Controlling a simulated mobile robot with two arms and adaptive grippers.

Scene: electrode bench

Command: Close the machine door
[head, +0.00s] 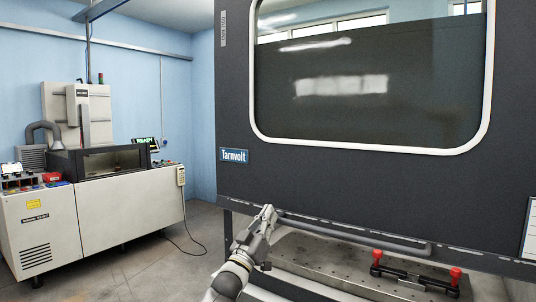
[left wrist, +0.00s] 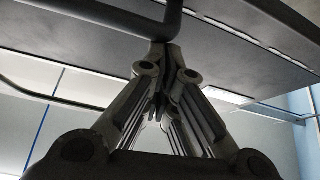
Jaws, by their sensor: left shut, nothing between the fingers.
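The machine door (head: 350,175) is a large dark grey panel with a white-framed window (head: 370,85) and a "Tarnvolt" label. It hangs raised, with a gap under its lower edge. A dark bar handle (head: 350,233) runs along that edge. My left gripper (head: 267,212) is shut and empty at the left end of the handle. In the left wrist view its fingertips (left wrist: 161,48) point up, close to the handle bar (left wrist: 172,20) and the underside of the door (left wrist: 240,60). I cannot tell whether they touch the bar. My right gripper is not in view.
Under the door a metal machine bed (head: 330,256) carries a black fixture (head: 415,277) with two red knobs. A second, white machine (head: 125,200) stands at the left by the blue wall. The grey floor (head: 165,265) between is open, with a thin cable on it.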

